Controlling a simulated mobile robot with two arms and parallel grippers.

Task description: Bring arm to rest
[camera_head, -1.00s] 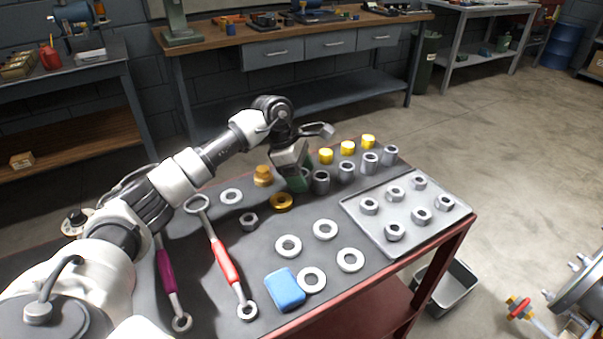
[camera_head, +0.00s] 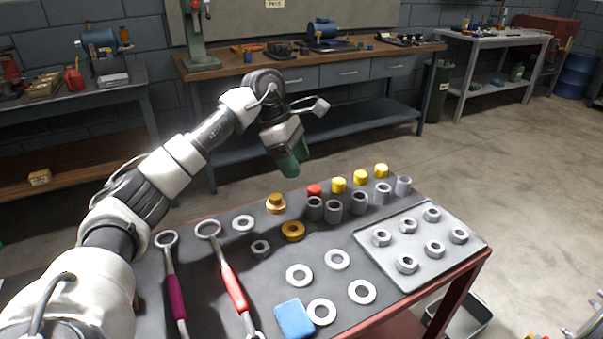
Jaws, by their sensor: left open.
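My left arm comes in from the left, and my left gripper (camera_head: 291,163) hangs above the back edge of the workbench (camera_head: 210,288). Its dark green fingers point down, apart from everything on the bench. It is open, and I see nothing held in it. Below it stand a red cap (camera_head: 314,191), several yellow caps (camera_head: 339,185) and a row of grey sleeves (camera_head: 333,208). A brass fitting (camera_head: 276,204) and a brass ring (camera_head: 293,231) lie to the left of these. My right gripper is not in view.
A grey tray (camera_head: 425,268) with several nuts sits at the bench's right. Washers (camera_head: 299,275), a blue block (camera_head: 294,319), a purple-handled wrench (camera_head: 176,296) and a red-handled wrench (camera_head: 233,288) lie in front. A bin (camera_head: 467,318) stands on the floor. The air around the gripper is clear.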

